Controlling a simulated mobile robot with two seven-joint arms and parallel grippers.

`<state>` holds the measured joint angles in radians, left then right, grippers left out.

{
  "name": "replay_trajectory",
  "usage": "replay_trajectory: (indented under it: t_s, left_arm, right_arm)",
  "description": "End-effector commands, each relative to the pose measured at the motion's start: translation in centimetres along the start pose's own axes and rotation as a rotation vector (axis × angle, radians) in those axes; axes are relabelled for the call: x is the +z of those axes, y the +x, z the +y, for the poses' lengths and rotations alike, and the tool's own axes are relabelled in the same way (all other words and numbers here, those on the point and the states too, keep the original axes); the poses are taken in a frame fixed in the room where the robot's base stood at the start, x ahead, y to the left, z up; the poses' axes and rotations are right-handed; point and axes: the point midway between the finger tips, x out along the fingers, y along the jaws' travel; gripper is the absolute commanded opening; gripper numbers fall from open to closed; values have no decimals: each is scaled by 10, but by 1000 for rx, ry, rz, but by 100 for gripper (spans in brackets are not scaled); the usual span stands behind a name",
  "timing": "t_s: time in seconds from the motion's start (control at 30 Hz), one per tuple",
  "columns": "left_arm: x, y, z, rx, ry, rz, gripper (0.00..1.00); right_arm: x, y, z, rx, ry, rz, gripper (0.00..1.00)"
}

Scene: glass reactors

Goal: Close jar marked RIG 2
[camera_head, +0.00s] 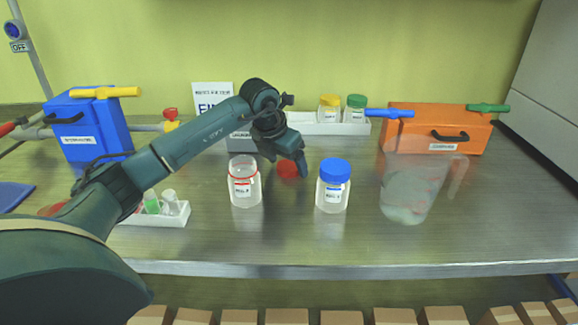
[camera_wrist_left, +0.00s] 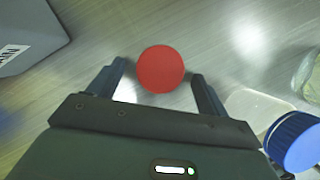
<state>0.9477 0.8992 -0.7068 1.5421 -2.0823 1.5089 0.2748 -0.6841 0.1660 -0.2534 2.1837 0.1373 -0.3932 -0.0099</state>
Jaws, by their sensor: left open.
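A red lid (camera_head: 287,169) lies flat on the metal bench. It also shows in the wrist view (camera_wrist_left: 161,69). My left gripper (camera_head: 288,162) is open above it, with the lid between its two fingers in the wrist view (camera_wrist_left: 158,78); I cannot tell whether they touch it. An open clear jar with a red ring and red-marked label (camera_head: 244,187) stands upright just left of the lid. A jar with a blue lid on (camera_head: 333,190) stands to the right. The label writing is too small to read surely. My right gripper is not in view.
A clear pitcher (camera_head: 407,200) stands at the right. A white tray (camera_head: 322,127) with yellow- and green-lidded jars is at the back. Blue (camera_head: 88,128) and orange (camera_head: 437,130) boxes stand at the sides. A small white rack (camera_head: 160,216) is at left. The front centre is clear.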

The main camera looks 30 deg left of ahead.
Motion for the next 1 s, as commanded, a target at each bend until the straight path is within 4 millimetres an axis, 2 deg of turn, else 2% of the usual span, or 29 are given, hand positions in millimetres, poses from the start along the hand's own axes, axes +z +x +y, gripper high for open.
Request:
replay_trajectory:
  t_s: [0.37, 0.9, 1.0]
  left_arm:
    - [0, 4, 0, 1, 0, 0, 78]
    - [0, 3, 0, 1, 0, 0, 36]
    - [0, 3, 0, 1, 0, -1, 31]
  right_arm:
    - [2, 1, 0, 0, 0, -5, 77]
    - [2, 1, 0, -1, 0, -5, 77]
    - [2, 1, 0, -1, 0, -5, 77]
